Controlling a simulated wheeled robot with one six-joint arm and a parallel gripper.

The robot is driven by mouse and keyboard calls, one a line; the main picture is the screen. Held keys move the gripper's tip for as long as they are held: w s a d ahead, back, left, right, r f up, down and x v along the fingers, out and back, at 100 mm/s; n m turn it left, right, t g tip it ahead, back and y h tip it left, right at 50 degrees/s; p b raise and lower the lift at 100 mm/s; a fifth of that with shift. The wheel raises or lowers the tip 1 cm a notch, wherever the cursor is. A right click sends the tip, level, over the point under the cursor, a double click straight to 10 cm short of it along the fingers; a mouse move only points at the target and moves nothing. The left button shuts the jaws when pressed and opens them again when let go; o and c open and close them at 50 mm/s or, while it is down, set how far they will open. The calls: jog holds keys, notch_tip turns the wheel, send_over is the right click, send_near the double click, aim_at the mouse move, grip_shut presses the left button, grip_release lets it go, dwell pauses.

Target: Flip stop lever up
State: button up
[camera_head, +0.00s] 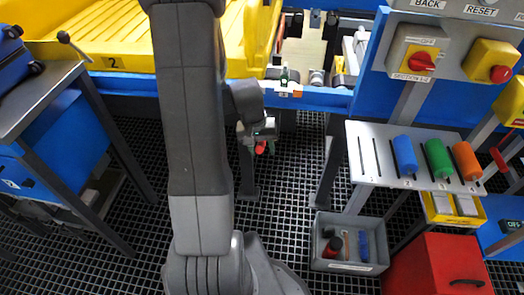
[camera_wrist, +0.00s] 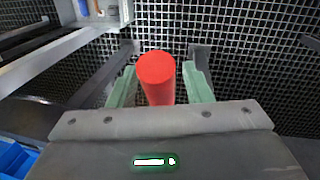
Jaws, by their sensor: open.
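A red cylindrical handle (camera_wrist: 156,78), which looks like the stop lever's grip, stands between my gripper's two green-padded fingers in the wrist view. In the head view a small red end (camera_head: 260,148) shows below the blue conveyor rail, at my gripper (camera_head: 259,130). My gripper (camera_wrist: 160,82) is open, with a finger on each side of the red handle. A gap shows on the right side; on the left I cannot tell whether the finger touches. The lever's pivot is not clear in either view.
The blue conveyor rail (camera_head: 325,98) runs just above my gripper, with a yellow tray (camera_head: 130,58) behind my arm. At right are a slotted shelf (camera_head: 365,158) with coloured rollers, a grey bin (camera_head: 320,262) and a red box (camera_head: 425,262). Dark grating floor lies open below.

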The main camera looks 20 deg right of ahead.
jog(key=shift+f, duration=0.35)
grip_shut()
jog(key=shift+w+d+r+g+p, duration=0.15)
jog(key=shift+r+g+p, duration=0.15)
jog(key=shift+r+p, duration=0.65)
jog(key=shift+w+f+g+y+p, duration=0.2)
jog(key=shift+g+y+p, duration=0.15)
jog(key=shift+p, duration=0.55)
grip_release()
jog(key=shift+s, duration=0.1)
